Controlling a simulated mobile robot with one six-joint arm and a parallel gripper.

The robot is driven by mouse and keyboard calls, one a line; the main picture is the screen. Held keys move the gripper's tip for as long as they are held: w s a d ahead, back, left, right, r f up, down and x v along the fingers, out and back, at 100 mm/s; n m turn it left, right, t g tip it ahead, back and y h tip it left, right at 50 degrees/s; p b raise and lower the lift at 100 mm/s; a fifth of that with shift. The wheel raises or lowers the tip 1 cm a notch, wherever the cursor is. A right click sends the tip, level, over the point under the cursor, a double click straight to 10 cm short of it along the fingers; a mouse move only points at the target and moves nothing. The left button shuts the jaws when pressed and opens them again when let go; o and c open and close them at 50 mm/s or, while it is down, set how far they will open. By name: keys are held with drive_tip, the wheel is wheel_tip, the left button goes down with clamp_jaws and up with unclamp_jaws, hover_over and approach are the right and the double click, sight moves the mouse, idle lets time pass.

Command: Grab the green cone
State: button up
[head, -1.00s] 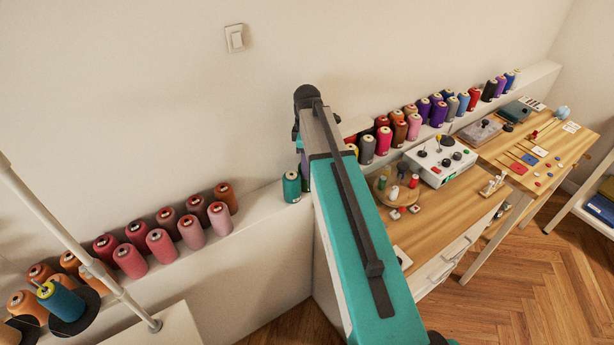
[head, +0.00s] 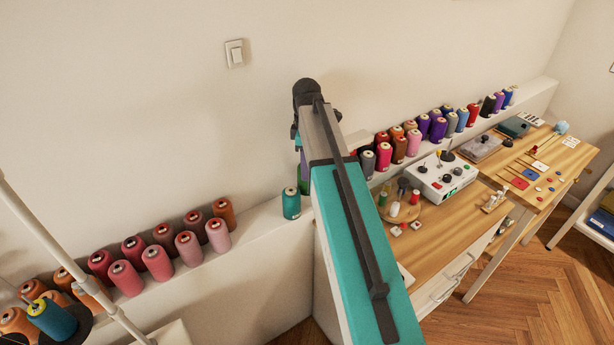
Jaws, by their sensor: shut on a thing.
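A teal-green thread cone (head: 291,204) stands upright on the white ledge, just left of my arm. A narrow strip of brighter green (head: 303,187) shows right behind it at the edge of my arm. Most of that strip is hidden, so I cannot tell whether it is a second cone. My gripper is not visible; my raised arm covers the area where the strip shows. I cannot see what the fingers touch.
Pink, red and orange cones (head: 157,262) line the ledge (head: 256,240) at left. More cones (head: 437,128) stand along it at right. A wooden desk (head: 437,243) holds a white control box (head: 440,178) and small spools. A white pole (head: 68,255) rises at left.

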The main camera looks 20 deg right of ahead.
wheel_tip(320, 180, up, 12)
drive_tip(key=b, duration=0.2)
idle(0.4)
